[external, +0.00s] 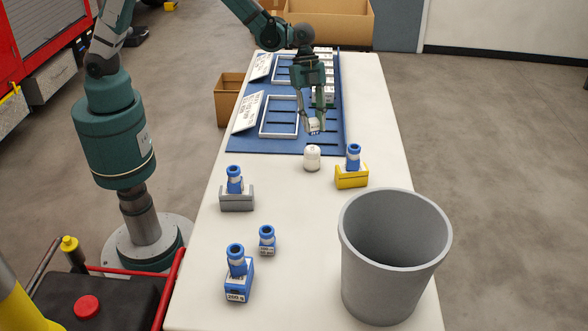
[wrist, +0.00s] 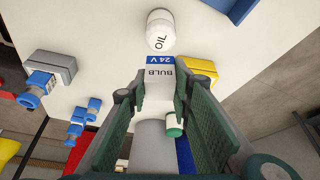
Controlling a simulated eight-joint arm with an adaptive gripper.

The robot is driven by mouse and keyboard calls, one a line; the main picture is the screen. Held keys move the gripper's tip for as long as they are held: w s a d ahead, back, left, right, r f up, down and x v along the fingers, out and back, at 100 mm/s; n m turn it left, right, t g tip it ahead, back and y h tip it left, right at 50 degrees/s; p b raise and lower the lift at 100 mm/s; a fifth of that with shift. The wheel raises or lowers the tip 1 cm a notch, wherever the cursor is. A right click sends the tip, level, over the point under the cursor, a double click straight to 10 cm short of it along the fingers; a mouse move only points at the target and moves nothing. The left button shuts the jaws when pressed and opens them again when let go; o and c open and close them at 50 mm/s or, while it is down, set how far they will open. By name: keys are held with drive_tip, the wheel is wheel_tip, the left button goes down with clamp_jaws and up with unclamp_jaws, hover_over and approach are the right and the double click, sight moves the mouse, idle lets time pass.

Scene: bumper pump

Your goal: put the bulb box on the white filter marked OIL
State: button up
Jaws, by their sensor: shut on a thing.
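My gripper (external: 314,120) is shut on the bulb box (wrist: 159,80), a small white box with a blue "24 V" band and the word BULB. In the external view the bulb box (external: 315,126) is held between the fingertips, above the near edge of the blue board. The white filter marked OIL (wrist: 160,32) stands just beyond the box in the wrist view. In the external view the filter (external: 312,158) stands upright on the white table, slightly nearer the camera than the box and apart from it. Nothing rests on its top.
A yellow holder (external: 351,177) with a blue-capped bottle stands right of the filter. A grey holder (external: 237,199) with another stands front left. A blue weight-like block (external: 238,280) and small bottle (external: 267,240) are nearer. A large grey bin (external: 390,255) fills the front right.

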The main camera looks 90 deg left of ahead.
drive_tip(key=shift+f, duration=1.35)
drive_tip(key=shift+f, duration=0.1)
drive_tip(key=shift+f+b, duration=0.35)
drive_tip(key=shift+f, duration=1.4)
drive_tip(key=shift+f, duration=0.15)
drive_tip(key=o, duration=0.9)
drive_tip(key=shift+c, duration=0.2)
drive_tip(key=p+v, duration=0.1)
drive_tip(key=v, duration=1.1)
